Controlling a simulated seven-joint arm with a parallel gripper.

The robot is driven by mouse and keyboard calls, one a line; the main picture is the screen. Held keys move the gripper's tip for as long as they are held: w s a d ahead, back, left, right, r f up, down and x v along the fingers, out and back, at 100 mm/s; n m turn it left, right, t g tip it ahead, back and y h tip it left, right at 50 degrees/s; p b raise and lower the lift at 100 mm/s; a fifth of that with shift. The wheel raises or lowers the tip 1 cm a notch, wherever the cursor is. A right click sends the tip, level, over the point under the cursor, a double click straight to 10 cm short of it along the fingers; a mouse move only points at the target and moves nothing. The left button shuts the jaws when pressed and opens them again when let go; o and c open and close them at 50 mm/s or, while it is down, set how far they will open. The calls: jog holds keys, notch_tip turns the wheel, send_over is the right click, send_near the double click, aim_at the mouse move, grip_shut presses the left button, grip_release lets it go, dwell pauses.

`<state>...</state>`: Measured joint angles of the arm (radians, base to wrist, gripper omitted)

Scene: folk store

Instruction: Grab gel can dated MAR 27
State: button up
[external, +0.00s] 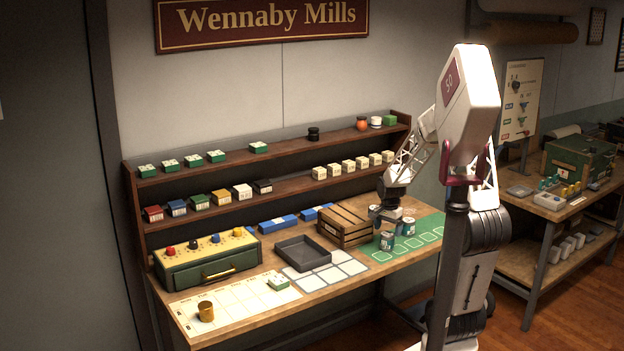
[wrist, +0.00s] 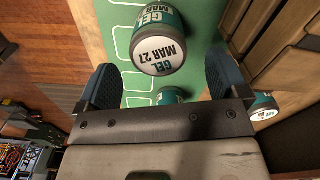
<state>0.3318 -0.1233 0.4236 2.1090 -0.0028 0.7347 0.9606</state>
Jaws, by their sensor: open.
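In the wrist view, a teal gel can (wrist: 160,52) with a white lid reading "GEL MAR 27" stands on the green mat. It lies between and slightly ahead of my gripper's fingertips (wrist: 162,70), with a gap on each side. My gripper is open and empty. A second teal can (wrist: 170,95) is partly hidden behind my gripper's body. A third can (wrist: 263,113) shows right of the right finger, its date too small to read. In the external view my gripper (external: 386,218) hangs just above a can (external: 387,241); another can (external: 408,227) stands to its right.
A wooden crate (external: 343,226) stands close left of the cans. The green mat (external: 425,238) has outlined squares, with free room in front. A grey tray (external: 302,253) lies farther left. Shelves (external: 285,185) with small boxes run along the back.

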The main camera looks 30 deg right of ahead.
aim_at(388, 234)
jog(key=shift+s+f, duration=0.1)
jog(key=shift+f, duration=2.5)
jog(key=c, duration=1.1)
jog(key=shift+r, duration=0.2)
jog(key=shift+r, duration=1.45)
jog(key=shift+s+a+r, duration=0.15)
jog(key=shift+s+r, duration=0.05)
jog(key=shift+s, duration=0.1)
jog(key=s+a, duration=0.1)
jog(key=s, duration=0.4)
jog(key=s+a+r, duration=0.1)
jog(key=s+a, duration=0.1)
jog(key=s, duration=0.2)
jog(key=s+a, duration=0.2)
jog(key=s, duration=0.3)
jog(key=shift+s+r, duration=0.2)
jog(key=shift+s, duration=0.1)
